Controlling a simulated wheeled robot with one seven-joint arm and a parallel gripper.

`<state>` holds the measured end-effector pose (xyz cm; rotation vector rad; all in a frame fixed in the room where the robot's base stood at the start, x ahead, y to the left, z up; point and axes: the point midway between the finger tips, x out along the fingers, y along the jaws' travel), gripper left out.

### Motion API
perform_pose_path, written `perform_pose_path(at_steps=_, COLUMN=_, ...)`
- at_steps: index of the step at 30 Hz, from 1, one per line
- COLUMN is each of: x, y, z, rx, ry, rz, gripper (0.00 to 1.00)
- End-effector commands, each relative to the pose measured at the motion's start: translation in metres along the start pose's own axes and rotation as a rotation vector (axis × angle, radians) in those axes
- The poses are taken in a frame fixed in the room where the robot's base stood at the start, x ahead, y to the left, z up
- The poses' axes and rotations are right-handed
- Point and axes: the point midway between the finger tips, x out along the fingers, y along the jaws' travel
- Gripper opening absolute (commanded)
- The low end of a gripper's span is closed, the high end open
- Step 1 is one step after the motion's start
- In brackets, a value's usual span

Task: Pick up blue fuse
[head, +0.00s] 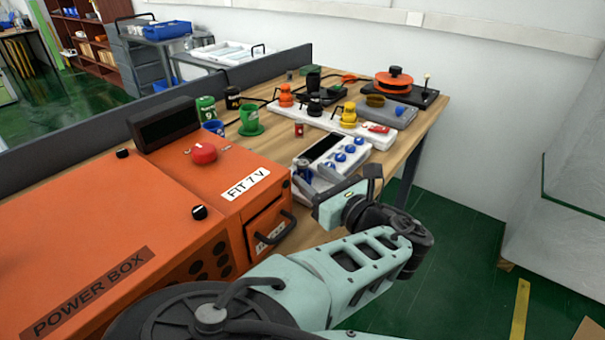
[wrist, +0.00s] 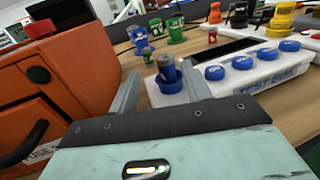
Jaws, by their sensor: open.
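In the head view a small blue part (head: 304,166) shows at the test box's left end, partly hidden by my gripper.
Green holders (head: 250,120) and a small red-topped piece (head: 299,130) stand behind. A white strip with orange, black and yellow plugs (head: 330,118) lies farther back.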

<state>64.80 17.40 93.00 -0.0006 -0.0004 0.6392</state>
Motion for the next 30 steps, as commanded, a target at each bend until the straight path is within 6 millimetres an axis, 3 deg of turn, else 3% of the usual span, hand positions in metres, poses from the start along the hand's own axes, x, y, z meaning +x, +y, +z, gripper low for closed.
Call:
perform_pose_path(at_steps=10, x=0.030, y=-0.003, z=0.001, rx=0.001, ry=0.000, rz=-0.001, gripper=0.48)
perform_pose_path(at_steps=18, x=0.067, y=-0.008, z=0.001, rx=0.002, ry=0.000, rz=0.000, gripper=0.48)
perform_pose_path(at_steps=27, x=0.073, y=-0.008, z=0.000, rx=0.001, ry=0.000, rz=-0.001, gripper=0.48)
perform_pose_path(at_steps=28, x=0.073, y=-0.008, z=0.000, rx=0.001, ry=0.000, rz=-0.001, gripper=0.45)
perform_pose_path(at_steps=30, x=0.073, y=-0.008, z=0.000, rx=0.001, ry=0.000, rz=-0.001, gripper=0.26)
